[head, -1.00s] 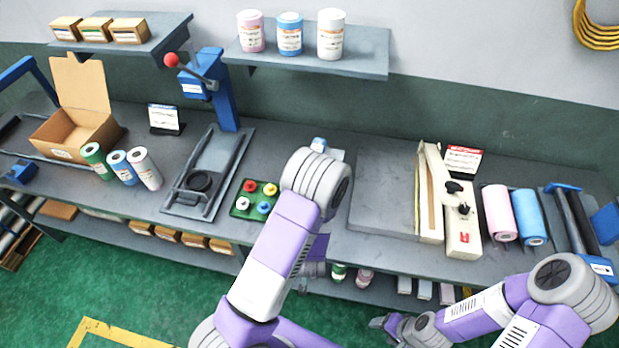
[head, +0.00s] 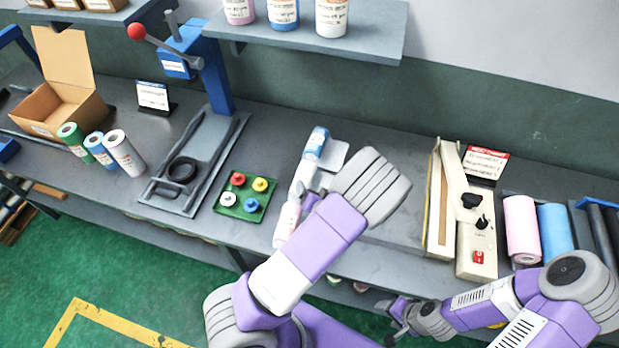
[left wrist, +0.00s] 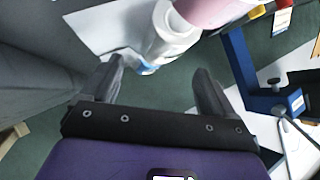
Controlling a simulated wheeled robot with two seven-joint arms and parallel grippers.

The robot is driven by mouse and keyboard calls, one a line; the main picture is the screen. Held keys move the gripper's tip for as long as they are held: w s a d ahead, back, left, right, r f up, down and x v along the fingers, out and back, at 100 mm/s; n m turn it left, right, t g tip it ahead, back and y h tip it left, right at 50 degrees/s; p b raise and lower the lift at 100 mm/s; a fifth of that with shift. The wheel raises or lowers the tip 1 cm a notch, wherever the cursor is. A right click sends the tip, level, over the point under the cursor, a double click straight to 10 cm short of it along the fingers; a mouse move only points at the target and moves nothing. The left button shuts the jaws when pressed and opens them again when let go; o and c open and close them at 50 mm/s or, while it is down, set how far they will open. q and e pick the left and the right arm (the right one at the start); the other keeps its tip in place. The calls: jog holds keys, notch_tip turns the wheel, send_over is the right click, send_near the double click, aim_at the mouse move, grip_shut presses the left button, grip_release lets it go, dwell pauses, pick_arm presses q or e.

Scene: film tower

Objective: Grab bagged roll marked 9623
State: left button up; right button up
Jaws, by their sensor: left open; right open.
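Three rolls stand or lie near the middle of the bench: one with blue (head: 315,143), a white one (head: 302,178) and a pink one (head: 287,222), partly hidden by my left arm. Their markings are too small to read, so I cannot tell which is 9623. In the left wrist view a white roll (left wrist: 172,38) and a pink roll (left wrist: 208,10) show just beyond the fingers. My left gripper (left wrist: 160,75) is open and empty, its fingertips short of the white roll. In the head view it is mostly hidden behind my arm. My right gripper (head: 396,322) is open and empty below the bench's front edge.
A green tray (head: 228,208) with coloured knobs sits left of the rolls. A blue lever press (head: 205,70), an open carton (head: 85,108) and a cream sealer (head: 480,240) stand on the bench. A shelf (head: 375,35) overhangs the back. Pink and blue rolls (head: 522,230) lie at right.

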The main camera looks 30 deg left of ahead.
aim_at(307, 183)
pick_arm(q)
jog(key=shift+w+a+f, duration=0.25)
jog(key=shift+a+f, duration=0.05)
jog(key=shift+a, duration=0.4)
jog(key=x, duration=0.5)
jog(key=c, duration=1)
